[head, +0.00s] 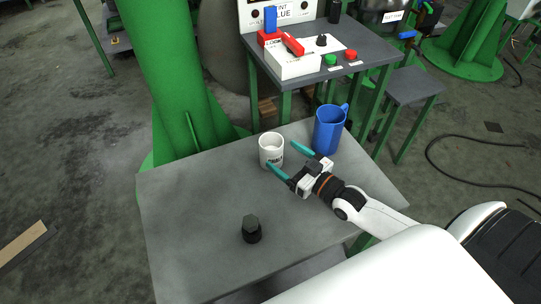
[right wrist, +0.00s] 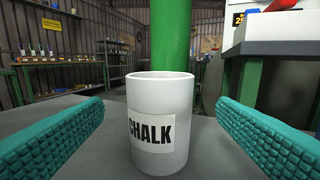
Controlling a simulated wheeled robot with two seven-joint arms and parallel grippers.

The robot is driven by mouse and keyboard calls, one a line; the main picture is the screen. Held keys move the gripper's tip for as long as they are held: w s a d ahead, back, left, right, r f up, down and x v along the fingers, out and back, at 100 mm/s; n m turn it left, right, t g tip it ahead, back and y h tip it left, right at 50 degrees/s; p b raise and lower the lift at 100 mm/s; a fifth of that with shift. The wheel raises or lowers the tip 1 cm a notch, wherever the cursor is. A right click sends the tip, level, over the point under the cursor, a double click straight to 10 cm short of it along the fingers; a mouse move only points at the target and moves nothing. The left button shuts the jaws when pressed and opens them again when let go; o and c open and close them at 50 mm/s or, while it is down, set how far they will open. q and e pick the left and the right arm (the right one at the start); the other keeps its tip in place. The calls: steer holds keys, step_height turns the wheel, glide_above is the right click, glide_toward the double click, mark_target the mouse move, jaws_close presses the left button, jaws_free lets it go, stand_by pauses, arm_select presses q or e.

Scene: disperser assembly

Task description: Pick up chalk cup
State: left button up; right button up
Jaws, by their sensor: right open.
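The white chalk cup (head: 271,151) stands upright near the back edge of the grey table (head: 190,220). In the right wrist view the chalk cup (right wrist: 160,105) stands in the middle, with its CHALK label facing me. My right gripper (head: 290,158) is open, with its teal fingers pointing at the cup. In the right wrist view the right gripper's fingers (right wrist: 160,130) lie to the left and right of the cup, with a gap on each side. The cup is not held. My left gripper is not in view.
A blue jug (head: 328,131) stands on the table just right of the chalk cup, close to my right gripper. A small dark knob-like object (head: 251,229) stands nearer the front. The table's left part is clear. A green column (head: 170,80) rises behind the table.

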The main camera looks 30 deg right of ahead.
step_height(320, 180, down, 2)
steer(key=shift+f, duration=0.1)
steer(key=shift+w+f, duration=0.25)
steer(key=shift+f, duration=0.1)
steer(key=shift+w+a+r, duration=0.15)
steer(key=shift+w+a, duration=0.05)
steer(key=shift+w, duration=0.2)
steer(key=shift+x, duration=3.2)
steer(key=shift+s, duration=0.1)
steer(key=shift+c, duration=0.2)
steer(key=c, duration=0.9)
steer(key=shift+c, duration=1)
steer(key=shift+r, duration=0.1)
